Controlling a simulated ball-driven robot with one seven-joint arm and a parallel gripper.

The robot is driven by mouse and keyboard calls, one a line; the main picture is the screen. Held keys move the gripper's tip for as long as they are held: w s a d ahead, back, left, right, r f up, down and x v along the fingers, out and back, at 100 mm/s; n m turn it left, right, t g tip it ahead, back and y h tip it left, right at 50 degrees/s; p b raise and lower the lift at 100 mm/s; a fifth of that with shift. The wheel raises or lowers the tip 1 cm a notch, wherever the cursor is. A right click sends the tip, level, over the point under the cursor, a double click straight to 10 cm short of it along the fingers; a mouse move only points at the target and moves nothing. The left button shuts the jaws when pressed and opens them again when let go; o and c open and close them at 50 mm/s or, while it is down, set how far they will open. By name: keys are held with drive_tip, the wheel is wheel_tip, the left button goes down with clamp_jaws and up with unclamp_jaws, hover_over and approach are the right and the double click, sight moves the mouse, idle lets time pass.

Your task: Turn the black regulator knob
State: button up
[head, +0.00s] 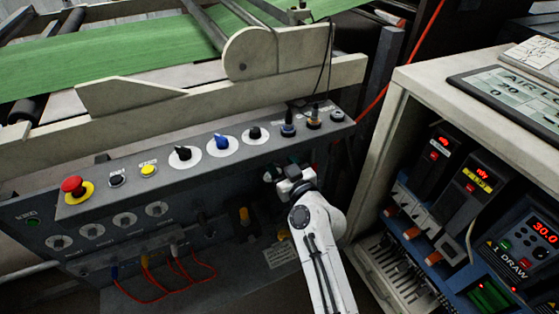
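My gripper (274,174) is in front of the grey control box's front face, right of centre. Its dark fingertips are small and partly covered by the white wrist, so I cannot tell whether they are open or touching anything. Two black knobs on white dials sit on the sloped top panel, a left one (184,153) and a right one (254,133), with a blue knob (221,141) between them. My gripper is below and right of these, apart from them. Dark fittings show on the shadowed front face; which black knob is the regulator is not clear.
A red emergency button (73,186) and yellow button (148,170) are at left on the control box. Orange cables (185,270) hang below. A pale cabinet (425,85) with display units stands close at right. Green sheet (110,60) lies on the machine behind.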

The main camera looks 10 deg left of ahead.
drive_tip(key=c, duration=0.8)
drive_tip(key=shift+m, duration=0.4)
drive_tip(key=shift+f+m, duration=0.1)
drive_tip(key=shift+m, duration=7)
drive_tip(key=o, duration=1)
